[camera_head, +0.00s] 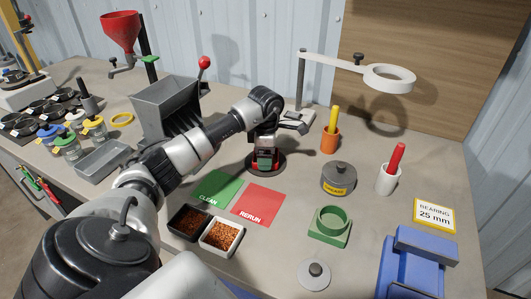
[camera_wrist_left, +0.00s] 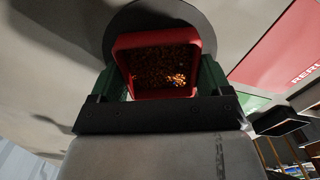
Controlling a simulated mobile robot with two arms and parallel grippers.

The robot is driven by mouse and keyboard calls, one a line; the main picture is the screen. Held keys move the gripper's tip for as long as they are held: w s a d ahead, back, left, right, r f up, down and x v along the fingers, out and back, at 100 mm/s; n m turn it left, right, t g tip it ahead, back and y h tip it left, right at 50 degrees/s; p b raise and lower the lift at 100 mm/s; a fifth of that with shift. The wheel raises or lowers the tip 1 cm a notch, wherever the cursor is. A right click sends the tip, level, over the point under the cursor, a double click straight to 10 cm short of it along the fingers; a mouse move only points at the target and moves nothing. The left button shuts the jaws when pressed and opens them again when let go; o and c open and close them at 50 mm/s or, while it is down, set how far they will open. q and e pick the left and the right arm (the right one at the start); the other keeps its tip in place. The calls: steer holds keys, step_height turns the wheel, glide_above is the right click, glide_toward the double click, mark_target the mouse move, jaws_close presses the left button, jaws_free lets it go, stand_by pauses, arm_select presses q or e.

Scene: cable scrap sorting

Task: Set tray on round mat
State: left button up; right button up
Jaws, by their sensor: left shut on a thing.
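A small red tray (camera_wrist_left: 122,66) holding copper-coloured granules (camera_wrist_left: 160,65) is between the green fingers of my left gripper (camera_wrist_left: 157,80) in the left wrist view. In the head view my left gripper (camera_head: 265,160) points down over the dark round mat (camera_head: 279,170), and only a little of the red tray shows between the fingers. The mat also shows behind the tray in the left wrist view (camera_wrist_left: 190,14). The tray is over the mat; I cannot tell whether its base touches it. My right gripper is out of view.
A green CLEAN card (camera_head: 215,186) and a red RERUN card (camera_head: 259,202) lie in front of the mat. A black tray (camera_head: 176,229) and a white tray (camera_head: 230,250) hold granules nearby. A grey hopper (camera_head: 165,108) stands left; a lidded pot (camera_head: 338,180) stands right.

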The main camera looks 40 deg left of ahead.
arm_select(q)
steer(key=o, duration=0.9)
step_height(320, 180, up, 12)
steer(key=shift+r, duration=0.15)
